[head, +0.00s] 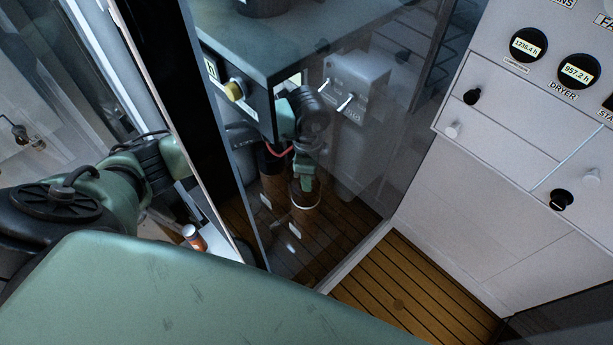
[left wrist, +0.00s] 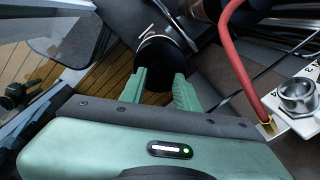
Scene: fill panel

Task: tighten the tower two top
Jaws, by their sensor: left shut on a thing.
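Two dark cylindrical towers stand behind the glass under the counter, a left one (head: 271,166) and a nearer right one (head: 305,199). My left gripper (head: 306,178) reaches down over the nearer one. In the left wrist view my left gripper (left wrist: 160,88) has its green fingers on both sides of a black round tower top (left wrist: 158,60) with a pale ring, and it is shut on it. I cannot read a number on the towers, so which one is tower two is unclear. The fingers partly hide the top. My right gripper is not in view.
A clear glass panel (head: 350,215) stands in front of the towers. A red hose (left wrist: 238,62) runs close beside the gripper to a numbered white plate with a metal fitting (left wrist: 298,95). A grey switch box (head: 357,78) hangs above right. The wooden floor (head: 400,290) is clear.

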